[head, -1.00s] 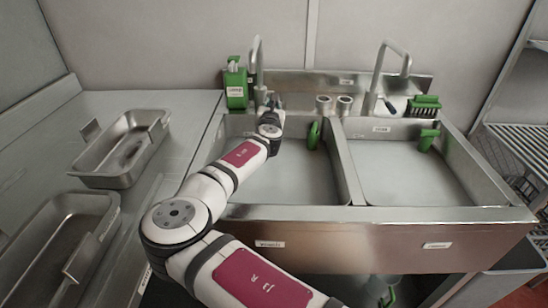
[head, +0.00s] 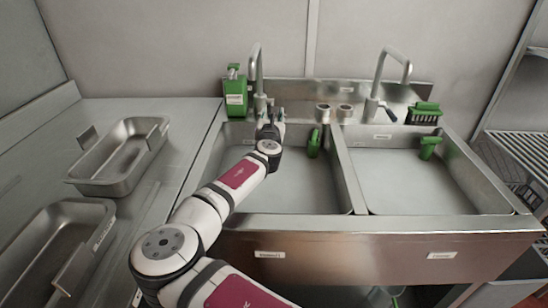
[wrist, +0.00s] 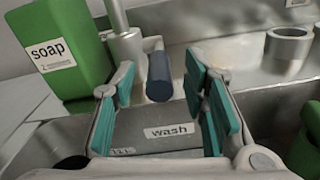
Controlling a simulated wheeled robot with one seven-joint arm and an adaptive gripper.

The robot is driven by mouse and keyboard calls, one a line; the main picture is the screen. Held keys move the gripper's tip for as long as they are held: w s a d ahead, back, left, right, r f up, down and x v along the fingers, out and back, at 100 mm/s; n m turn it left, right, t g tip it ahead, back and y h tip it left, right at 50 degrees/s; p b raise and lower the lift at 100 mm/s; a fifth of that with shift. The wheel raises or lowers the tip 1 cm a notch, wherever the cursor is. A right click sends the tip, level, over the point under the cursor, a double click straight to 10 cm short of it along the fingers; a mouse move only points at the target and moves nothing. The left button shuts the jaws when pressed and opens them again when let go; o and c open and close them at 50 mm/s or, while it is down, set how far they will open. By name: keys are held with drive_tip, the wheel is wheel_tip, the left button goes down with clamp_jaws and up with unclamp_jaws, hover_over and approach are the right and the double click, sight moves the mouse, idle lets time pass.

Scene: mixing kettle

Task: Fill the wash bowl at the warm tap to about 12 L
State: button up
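The wash bowl (head: 300,190) is the left basin of a steel double sink; its back wall carries a "wash" label (wrist: 168,131). No water shows in it. The left tap (head: 257,70) is a tall curved spout behind this bowl; its lower body shows in the wrist view (wrist: 126,45). Its lever with a dark blue grip (wrist: 159,77) points toward the wrist camera. My gripper (wrist: 162,105) is open, with a teal-padded finger on each side of the lever and visible gaps to both. In the head view my gripper (head: 270,121) is at the bowl's back edge.
A green soap dispenser (head: 236,97) stands left of the tap. A second basin (head: 420,180) with its own tap (head: 378,85) lies right. Steel trays (head: 120,155) lie left.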

drive_tip(key=shift+s+a+r+p, duration=0.1)
drive_tip(key=shift+s+p, duration=0.5)
drive_tip(key=shift+s, duration=0.85)
drive_tip(key=shift+s+a+r+p, duration=0.1)
drive_tip(key=shift+s+p, duration=0.45)
drive_tip(key=shift+s, duration=0.85)
